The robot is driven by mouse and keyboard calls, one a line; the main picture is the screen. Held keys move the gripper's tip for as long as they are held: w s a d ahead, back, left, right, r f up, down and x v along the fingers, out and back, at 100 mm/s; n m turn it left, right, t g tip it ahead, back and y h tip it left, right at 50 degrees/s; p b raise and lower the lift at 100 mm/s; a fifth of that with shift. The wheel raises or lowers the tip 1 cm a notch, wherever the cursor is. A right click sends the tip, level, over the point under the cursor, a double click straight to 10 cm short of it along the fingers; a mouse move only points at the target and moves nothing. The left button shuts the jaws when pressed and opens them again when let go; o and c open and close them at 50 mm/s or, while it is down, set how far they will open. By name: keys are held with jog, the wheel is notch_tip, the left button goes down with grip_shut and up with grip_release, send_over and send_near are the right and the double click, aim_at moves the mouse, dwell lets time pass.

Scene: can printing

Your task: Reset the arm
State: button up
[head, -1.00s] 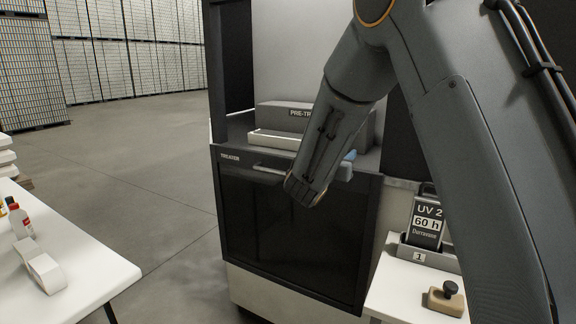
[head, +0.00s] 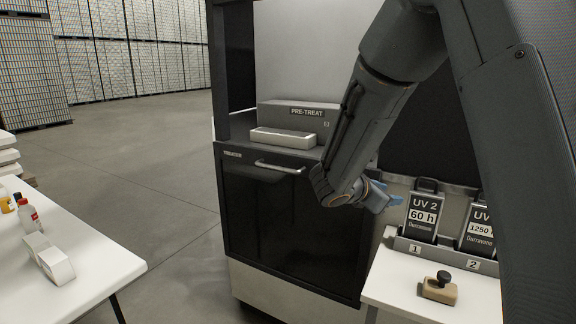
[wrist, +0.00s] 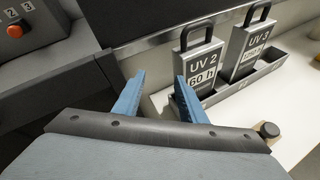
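My gripper (wrist: 158,98) shows two blue fingers set apart with nothing between them in the wrist view. In the head view my gripper (head: 384,197) is small and partly hidden by my wrist. It is in front of the right edge of the treater cabinet (head: 265,230), left of and apart from the UV 2 cartridge (head: 423,212). That dark cartridge, marked 60 h, stands upright in slot 1 of a grey rack (head: 408,246); it also shows in the wrist view (wrist: 197,62). My arm is bent, its forearm slanting down across the cabinet front.
A second UV cartridge (head: 479,230) stands in slot 2. A wooden stamp-like block (head: 439,290) with a dark knob lies on the white table before the rack. A white table (head: 90,265) with bottles and boxes stands at left. The floor between is clear.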

jog(key=s+f+m+g+y, duration=0.1)
jog(key=s+f+m+g, duration=0.1)
jog(key=s, duration=0.4)
jog(key=s+f+m+g+y, duration=0.2)
jog(key=s+f+m, duration=0.2)
jog(key=s, duration=0.3)
jog(key=s+d+f+m+g+y, duration=0.1)
jog(key=s+f+m+g, duration=0.2)
jog(key=s, duration=0.3)
jog(key=shift+s+f+m, duration=0.1)
jog(key=shift+s+m, duration=0.2)
jog(key=shift+m, duration=0.6)
jog(key=s+a+f+m+y, duration=0.2)
jog(key=s+a+m+y, duration=0.4)
jog(key=m, duration=0.5)
jog(key=shift+s+a+f+g+y, duration=0.35)
jog(key=shift+s+a, duration=0.9)
jog(key=shift+s, duration=0.65)
